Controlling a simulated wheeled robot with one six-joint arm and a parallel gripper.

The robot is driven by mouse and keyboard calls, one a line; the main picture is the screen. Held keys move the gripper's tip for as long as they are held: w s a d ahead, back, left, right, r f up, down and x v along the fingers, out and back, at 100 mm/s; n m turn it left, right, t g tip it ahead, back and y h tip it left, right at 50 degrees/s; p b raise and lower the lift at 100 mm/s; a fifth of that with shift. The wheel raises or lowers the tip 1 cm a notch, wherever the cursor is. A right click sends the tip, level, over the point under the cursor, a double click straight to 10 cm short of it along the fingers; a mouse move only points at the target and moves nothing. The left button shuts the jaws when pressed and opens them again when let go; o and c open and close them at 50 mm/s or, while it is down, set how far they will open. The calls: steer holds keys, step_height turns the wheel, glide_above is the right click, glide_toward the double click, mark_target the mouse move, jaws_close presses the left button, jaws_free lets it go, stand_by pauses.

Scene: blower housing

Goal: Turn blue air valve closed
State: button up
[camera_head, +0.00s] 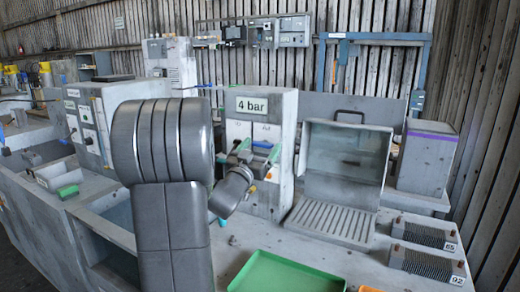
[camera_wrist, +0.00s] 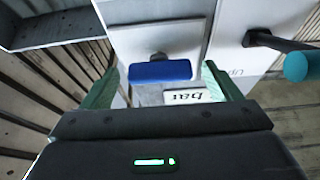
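The blue air valve handle (camera_wrist: 160,71) is a short bar on a dark stem on a pale panel. It lies crosswise in the wrist view. My gripper (camera_wrist: 163,73) has its two green fingers apart, one at each side of the handle, with a visible gap at both ends. No contact shows. In the head view my gripper (camera_head: 257,152) is at the front of the grey valve housing (camera_head: 285,120), below the "4 bar" sign (camera_head: 252,106). My arm and fingers hide part of the panel there, and the handle is hard to make out.
A dark rod with a teal end (camera_wrist: 300,66) sticks out at the right of the wrist view. An open clear-lidded box (camera_head: 345,155) stands right of the housing. A green tray (camera_head: 285,275) lies in front. A grey cabinet (camera_head: 92,120) stands at the left.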

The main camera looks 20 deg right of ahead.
steer(key=shift+a+f, duration=0.1)
steer(key=b+v, duration=0.2)
steer(key=v, duration=1.1)
steer(key=shift+s+a+f+b, duration=0.15)
steer(key=shift+s+a+b, duration=0.05)
steer(key=shift+s+b, duration=0.15)
steer(key=shift+w+d, duration=0.1)
steer(key=shift+w, duration=0.05)
steer(key=p+x, duration=0.3)
steer(key=x, duration=1.1)
steer(key=shift+n, duration=0.4)
steer(key=shift+t, duration=0.3)
